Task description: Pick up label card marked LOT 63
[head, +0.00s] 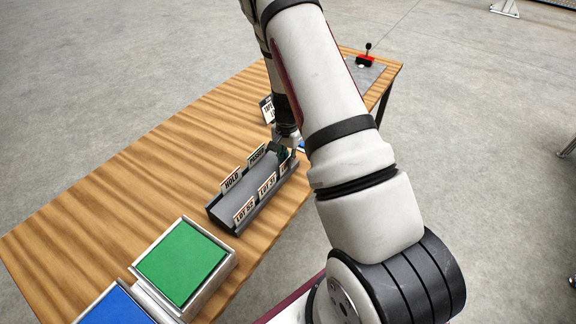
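A dark grey card rack (228,204) stands on the wooden table and holds several upright label cards. In its back row are the HOLD card (231,180) and the PASSED card (257,156). In its front row are two LOT cards, one at the near end (244,210) and one in the middle (267,186); their numbers are too small to read surely. A third front card (285,165) is mostly hidden by my gripper, so I cannot read it. My gripper (284,154) points down at the rack's far end, close to that card. I cannot tell whether its fingers hold anything.
A green pad in a metal frame (181,262) and a blue pad (112,308) sit at the table's near end. A sign (267,110) stands behind my wrist. A red joystick box (366,60) is at the far end. The table's left side (130,190) is clear.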

